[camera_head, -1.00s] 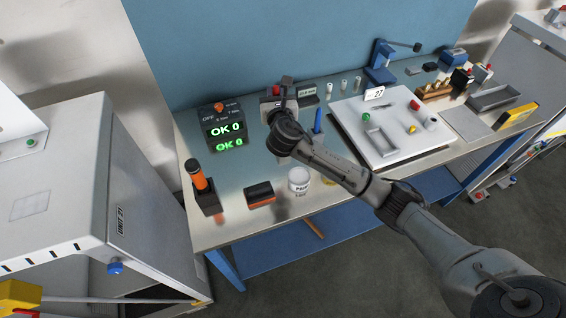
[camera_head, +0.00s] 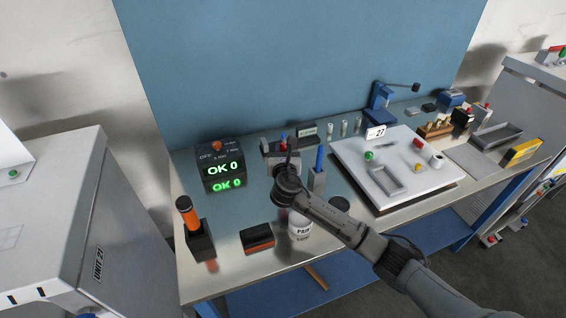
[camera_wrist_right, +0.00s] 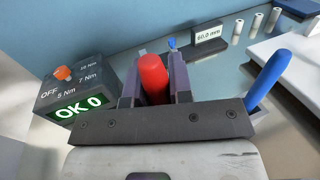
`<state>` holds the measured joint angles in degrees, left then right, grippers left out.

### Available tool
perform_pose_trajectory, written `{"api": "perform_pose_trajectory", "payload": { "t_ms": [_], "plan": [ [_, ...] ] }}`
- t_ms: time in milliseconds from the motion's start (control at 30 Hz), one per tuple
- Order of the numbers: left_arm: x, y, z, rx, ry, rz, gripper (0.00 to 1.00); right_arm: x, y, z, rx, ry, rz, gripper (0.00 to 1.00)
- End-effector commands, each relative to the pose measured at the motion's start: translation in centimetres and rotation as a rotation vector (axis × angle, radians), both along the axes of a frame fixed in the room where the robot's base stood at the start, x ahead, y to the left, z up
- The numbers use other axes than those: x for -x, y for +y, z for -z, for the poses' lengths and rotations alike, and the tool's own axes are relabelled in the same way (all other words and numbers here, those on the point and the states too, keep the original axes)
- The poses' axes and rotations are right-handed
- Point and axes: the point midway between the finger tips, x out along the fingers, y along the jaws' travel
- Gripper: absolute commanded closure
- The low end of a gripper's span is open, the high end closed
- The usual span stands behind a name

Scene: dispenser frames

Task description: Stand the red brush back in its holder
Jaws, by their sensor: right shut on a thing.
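My right gripper (camera_head: 282,149) is over the back half of the bench, right of the display box. In the right wrist view its two dark fingers (camera_wrist_right: 154,84) are shut on the red brush (camera_wrist_right: 154,76), whose rounded red end shows between them. The brush's lower part is hidden. A blue handle stands upright in a grey holder (camera_head: 317,181) just right of the gripper; the blue handle also shows in the right wrist view (camera_wrist_right: 268,80). I cannot tell which holder belongs to the red brush. My left gripper is not in view.
The display box (camera_head: 221,168) reading OK 0 stands left of the gripper. An orange-handled tool (camera_head: 188,211) stands in a black holder at the front left. A black and orange block (camera_head: 257,237) and a white jar (camera_head: 299,228) are nearer the front. A white board (camera_head: 415,183) lies right.

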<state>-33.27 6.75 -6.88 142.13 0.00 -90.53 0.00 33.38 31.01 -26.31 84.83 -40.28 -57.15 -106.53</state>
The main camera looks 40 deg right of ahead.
Motion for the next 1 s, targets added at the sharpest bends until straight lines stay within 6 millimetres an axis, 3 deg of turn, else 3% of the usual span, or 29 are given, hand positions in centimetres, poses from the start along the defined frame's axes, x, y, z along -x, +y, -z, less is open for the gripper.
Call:
{"api": "perform_pose_trajectory", "payload": {
  "t_ms": [300, 700, 733, 1000],
  "plan": [
    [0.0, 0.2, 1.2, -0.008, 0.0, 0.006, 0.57, 0.0, 0.1, 4.3, -0.001, 0.002, -0.001, 1.0],
    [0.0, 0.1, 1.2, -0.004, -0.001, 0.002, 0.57, 0.0, 0.0, 4.6, 0.0, 0.001, 0.0, 1.0],
    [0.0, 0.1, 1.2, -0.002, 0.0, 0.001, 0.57, 0.0, 0.0, 4.6, 0.0, 0.001, 0.0, 0.79],
    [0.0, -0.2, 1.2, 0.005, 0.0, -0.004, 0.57, 0.0, 0.0, 4.5, -0.001, 0.001, 0.0, 0.54]
  ]
}}
